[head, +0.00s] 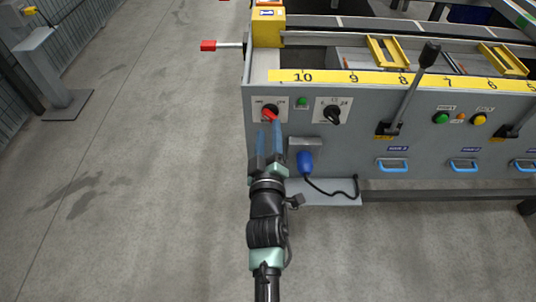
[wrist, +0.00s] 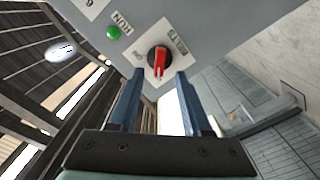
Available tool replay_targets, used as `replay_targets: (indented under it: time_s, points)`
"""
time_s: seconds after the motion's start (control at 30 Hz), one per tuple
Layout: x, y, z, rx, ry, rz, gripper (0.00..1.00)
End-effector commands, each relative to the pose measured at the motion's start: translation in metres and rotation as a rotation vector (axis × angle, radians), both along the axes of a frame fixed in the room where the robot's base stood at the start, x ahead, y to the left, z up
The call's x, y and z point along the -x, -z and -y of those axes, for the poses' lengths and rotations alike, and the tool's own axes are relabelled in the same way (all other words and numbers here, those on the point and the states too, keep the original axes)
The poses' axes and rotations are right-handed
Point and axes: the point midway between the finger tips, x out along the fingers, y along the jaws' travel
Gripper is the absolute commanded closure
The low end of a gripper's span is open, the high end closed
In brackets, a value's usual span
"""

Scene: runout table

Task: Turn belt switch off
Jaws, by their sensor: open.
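The belt switch is a black round base with a red handle (wrist: 159,62) on a white plate marked BELTS and ON. In the head view the switch (head: 270,114) sits at the upper left of the grey panel's front. My gripper (head: 269,126) is open, with its blue fingers pointing at the switch from just below it in the picture. In the wrist view my gripper (wrist: 160,76) has one fingertip to each side of the red handle, and a gap shows on both sides. I cannot tell whether the fingertips reach past the handle in depth.
A green RUN button (wrist: 113,32) and a black rotary selector (head: 332,116) are near the switch. A blue plug (head: 305,161) with a black cable is below. A lever (head: 411,86) stands farther right. A red-tipped rod (head: 208,45) sticks out left.

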Motion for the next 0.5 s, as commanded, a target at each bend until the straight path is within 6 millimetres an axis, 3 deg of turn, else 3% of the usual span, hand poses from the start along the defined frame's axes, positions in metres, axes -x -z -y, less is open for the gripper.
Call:
replay_targets:
  time_s: [0.2,0.5]
  points:
    - [0.045,-0.003,0.0,-0.002,0.001,-0.004,0.51]
    - [0.083,-0.001,0.0,0.0,0.001,-0.002,0.51]
